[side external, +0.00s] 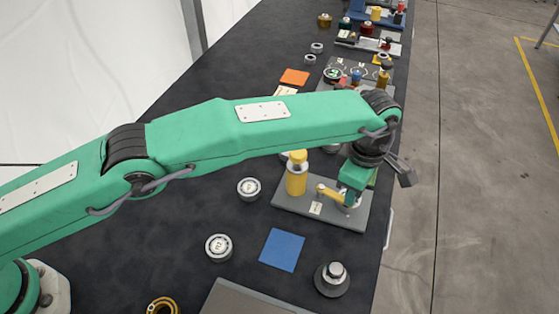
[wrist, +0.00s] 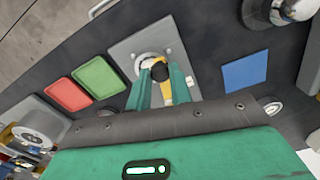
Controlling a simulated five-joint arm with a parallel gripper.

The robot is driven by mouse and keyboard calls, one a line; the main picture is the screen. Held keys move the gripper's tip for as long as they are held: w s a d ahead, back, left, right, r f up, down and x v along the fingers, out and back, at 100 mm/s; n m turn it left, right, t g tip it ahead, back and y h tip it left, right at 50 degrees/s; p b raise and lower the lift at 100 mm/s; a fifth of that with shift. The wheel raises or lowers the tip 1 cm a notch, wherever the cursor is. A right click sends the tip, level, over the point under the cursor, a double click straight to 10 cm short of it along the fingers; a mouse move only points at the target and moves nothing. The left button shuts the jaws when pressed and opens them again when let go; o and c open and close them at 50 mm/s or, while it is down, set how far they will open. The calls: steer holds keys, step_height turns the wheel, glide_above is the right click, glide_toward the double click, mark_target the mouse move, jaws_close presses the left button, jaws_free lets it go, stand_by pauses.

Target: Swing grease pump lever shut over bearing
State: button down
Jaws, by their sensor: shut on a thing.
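The grease pump is a yellow cylinder (side external: 297,176) standing upright on a grey base plate (side external: 292,203). Its yellow lever (side external: 328,192) reaches right to my gripper (side external: 348,201). In the wrist view, my gripper (wrist: 160,75) has its teal fingers shut on the lever's black knob (wrist: 160,70). The yellow lever (wrist: 165,91) shows between the fingers. A silver bearing (wrist: 146,60) sits on the plate just beyond the knob, partly hidden by it and the fingers. I cannot tell whether the lever touches the bearing.
Two loose bearings (side external: 249,187) (side external: 219,246) and a blue square (side external: 282,249) lie near the plate. A dark round fixture (side external: 332,279) stands near the front right. Red (wrist: 68,95) and green (wrist: 98,77) pads show in the wrist view. The table edge is close on the right.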

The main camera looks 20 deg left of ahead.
steer(key=shift+w+n, duration=0.35)
steer(key=shift+n, duration=0.15)
steer(key=shift+w+r, duration=0.1)
steer(key=c, duration=1.3)
jaws_free()
steer(key=shift+o, duration=0.2)
steer(key=shift+s, duration=0.25)
